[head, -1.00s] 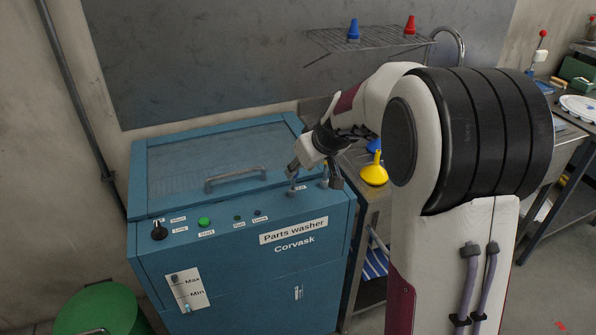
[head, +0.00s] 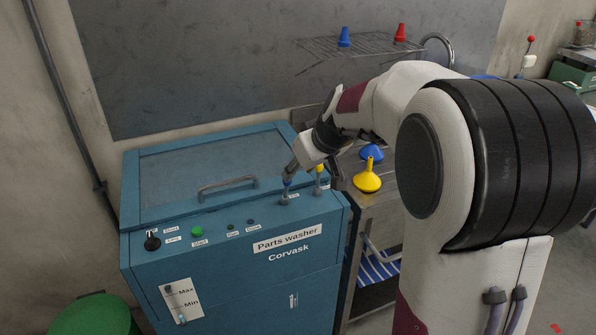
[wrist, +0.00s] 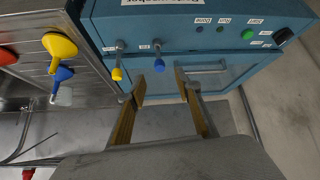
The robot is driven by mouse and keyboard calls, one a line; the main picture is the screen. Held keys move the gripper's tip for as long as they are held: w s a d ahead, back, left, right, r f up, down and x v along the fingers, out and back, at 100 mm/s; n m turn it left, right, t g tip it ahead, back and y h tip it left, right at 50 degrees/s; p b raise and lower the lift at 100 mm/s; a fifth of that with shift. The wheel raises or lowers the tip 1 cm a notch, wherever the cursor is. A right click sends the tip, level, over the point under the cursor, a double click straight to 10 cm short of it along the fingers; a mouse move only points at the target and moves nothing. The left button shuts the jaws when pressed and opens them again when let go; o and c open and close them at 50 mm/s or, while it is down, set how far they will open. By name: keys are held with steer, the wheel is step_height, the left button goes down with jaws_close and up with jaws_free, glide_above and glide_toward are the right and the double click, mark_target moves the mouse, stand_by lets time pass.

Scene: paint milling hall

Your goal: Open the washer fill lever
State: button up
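The blue parts washer (head: 230,250) has two small levers on the right of its top panel. One has a blue tip (wrist: 158,65), the other a yellow tip (wrist: 117,74). In the head view the yellow-tipped lever (head: 319,171) stands just right of the blue-tipped lever (head: 286,185). In the head view, my gripper (head: 289,174) is right at that lever; contact is unclear.
A lid handle (head: 228,187), black knob (head: 152,242) and green button (head: 197,231) are on the washer. A yellow funnel (head: 367,181) and a blue funnel (head: 371,152) stand on the metal bench to the right. A green bin (head: 95,318) stands at lower left.

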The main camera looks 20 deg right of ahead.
mark_target(287, 184)
steer(key=w+g, duration=0.1)
steer(key=w+f+g, duration=0.1)
steer(key=w+f, duration=0.1)
steer(key=w, duration=0.1)
steer(key=shift+a+f+g+h, duration=0.15)
steer(key=shift+a+g+h, duration=0.15)
steer(key=shift+g, duration=0.1)
steer(key=shift+w+f, duration=0.1)
steer(key=shift+f, duration=0.05)
stand_by(0.5)
steer(key=shift+x, duration=3.75)
steer(key=shift+d, duration=0.1)
jaws_close()
